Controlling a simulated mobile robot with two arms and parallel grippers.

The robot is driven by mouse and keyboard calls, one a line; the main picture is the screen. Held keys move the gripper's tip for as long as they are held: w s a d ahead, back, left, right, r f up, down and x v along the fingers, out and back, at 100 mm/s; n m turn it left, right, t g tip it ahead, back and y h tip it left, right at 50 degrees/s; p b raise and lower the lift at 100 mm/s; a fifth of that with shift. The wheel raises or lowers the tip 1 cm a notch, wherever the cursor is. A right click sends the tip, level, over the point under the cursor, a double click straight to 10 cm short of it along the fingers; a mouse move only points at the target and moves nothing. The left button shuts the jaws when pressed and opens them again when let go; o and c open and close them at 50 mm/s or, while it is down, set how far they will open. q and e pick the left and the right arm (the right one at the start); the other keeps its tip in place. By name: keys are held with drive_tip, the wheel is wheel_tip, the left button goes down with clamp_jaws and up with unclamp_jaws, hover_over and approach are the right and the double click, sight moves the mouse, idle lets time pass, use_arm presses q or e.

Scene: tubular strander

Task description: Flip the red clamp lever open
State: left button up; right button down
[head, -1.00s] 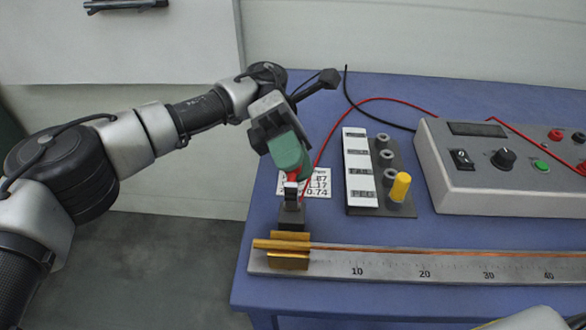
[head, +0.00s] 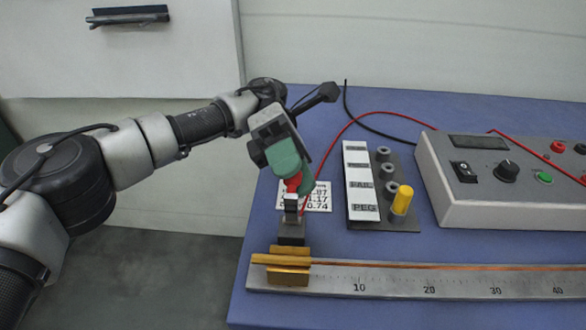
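The red clamp lever (head: 293,184) shows as a small red patch above the clamp body (head: 291,208), at the left end of the ruler bar. Most of the lever is hidden behind my gripper. My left gripper (head: 292,176), with green fingers, points down at the lever and overlaps it. I cannot tell whether the fingers touch it or how far apart they are. Below the clamp, a brass block (head: 289,278) holds the left end of a copper rod (head: 420,267) on the ruler bar (head: 400,285). My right gripper is not in view.
A grey instrument box (head: 480,210) with knobs and buttons stands at the right. A rack (head: 385,215) with a white label strip and a yellow peg (head: 401,200) stands beside the clamp. A red cable (head: 345,128) arcs behind the gripper. The blue table (head: 275,205) ends at the left.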

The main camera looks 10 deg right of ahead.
use_arm(q)
drive_tip(key=shift+o, duration=0.6)
drive_tip(key=shift+r, duration=0.15)
wheel_tip(320, 180, up, 2)
drive_tip(key=shift+r+p, duration=0.15)
drive_tip(key=shift+p, duration=0.55)
wheel_tip(320, 180, up, 2)
drive_tip(key=shift+w+p, duration=0.1)
drive_tip(key=shift+p, duration=0.85)
drive_tip(key=o, duration=0.3)
drive_tip(key=shift+s+d+r+b, duration=0.15)
drive_tip(key=shift+s+d+b, duration=0.2)
drive_tip(key=shift+d, duration=0.2)
drive_tip(key=s+d+r, duration=0.4)
drive_tip(key=s+d, duration=0.1)
drive_tip(key=s+d+r+b, duration=0.1)
drive_tip(key=s+d+r, duration=0.1)
drive_tip(key=shift+s+d+r, duration=0.1)
drive_tip(key=shift+s+d, duration=0.15)
drive_tip(key=c, duration=0.3)
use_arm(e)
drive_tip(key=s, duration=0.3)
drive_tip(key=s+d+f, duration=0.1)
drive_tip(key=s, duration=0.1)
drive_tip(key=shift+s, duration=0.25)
